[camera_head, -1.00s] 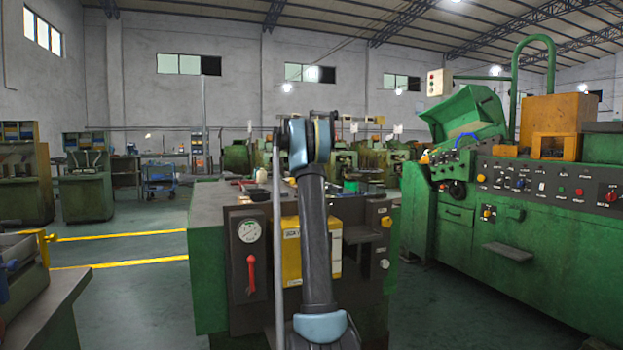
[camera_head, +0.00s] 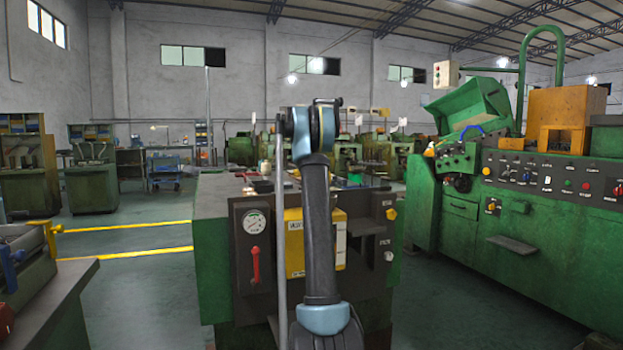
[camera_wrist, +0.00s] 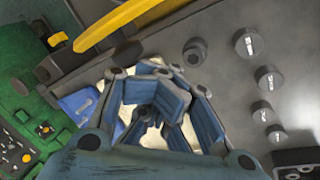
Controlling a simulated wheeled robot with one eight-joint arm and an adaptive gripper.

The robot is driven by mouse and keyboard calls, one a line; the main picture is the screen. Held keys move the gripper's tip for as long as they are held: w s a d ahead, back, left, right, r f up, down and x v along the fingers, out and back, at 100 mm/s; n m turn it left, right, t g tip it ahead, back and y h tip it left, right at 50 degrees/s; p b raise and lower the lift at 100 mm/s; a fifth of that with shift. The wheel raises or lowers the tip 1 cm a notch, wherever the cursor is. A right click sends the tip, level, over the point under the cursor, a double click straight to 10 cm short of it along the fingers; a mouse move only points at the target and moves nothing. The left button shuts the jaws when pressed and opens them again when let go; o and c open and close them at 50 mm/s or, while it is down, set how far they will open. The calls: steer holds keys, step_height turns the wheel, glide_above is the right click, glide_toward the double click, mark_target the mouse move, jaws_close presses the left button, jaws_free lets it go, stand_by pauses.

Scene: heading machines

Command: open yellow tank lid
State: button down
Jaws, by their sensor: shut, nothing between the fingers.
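In the head view, a yellow tank (camera_head: 294,258) with a pale label is set in the front of the dark-and-green machine straight ahead. My arm stands in front of it and hides its middle, so I cannot make out the lid or whether it is raised. My gripper (camera_wrist: 160,104) shows in the wrist view with its blue-grey fingers drawn together and nothing held. In the head view I cannot see the gripper. A curved yellow part (camera_wrist: 125,25) crosses the top of the wrist view, apart from the fingers; I cannot tell if it belongs to the tank.
Beside the tank are a gauge (camera_head: 255,222) and a red lever (camera_head: 255,265). A large green machine (camera_head: 530,210) with a control panel stands at the right. A bench (camera_head: 60,290) is at lower left. Open floor (camera_head: 145,285) lies between bench and tank machine.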

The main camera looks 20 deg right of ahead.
stand_by(0.8)
steer(key=c, duration=1.4)
jaws_free()
steer(key=shift+o, duration=0.2)
